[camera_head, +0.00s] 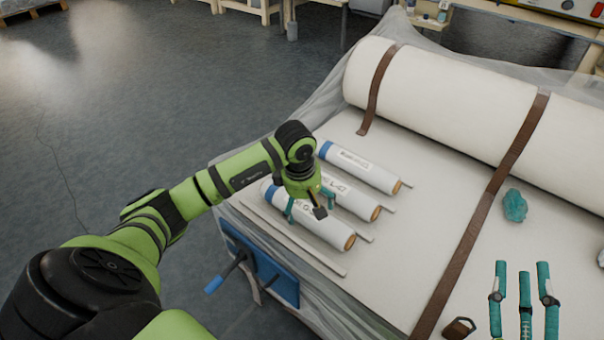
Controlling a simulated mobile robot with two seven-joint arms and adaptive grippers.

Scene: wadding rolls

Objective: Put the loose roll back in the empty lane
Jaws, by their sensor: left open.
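Three white rolls with blue ends and printed labels lie side by side: the front roll (336,231), the middle roll (360,205) and the back roll (362,168). Thin pale slats run alongside them. All three appear to lie along lanes; which one is loose I cannot tell. My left gripper (309,205) is open over the front roll, one finger at its near side and one at its far side, by the middle roll. Contact is unclear. My arm hides parts of both rolls. My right gripper (525,290) shows only its teal fingers at the bottom right.
A large white roll (440,95) with brown straps lies along the back. A teal lump (515,206) and a dark brown object (458,328) lie on the white surface. A blue panel with a handle (262,265) hangs at the front edge.

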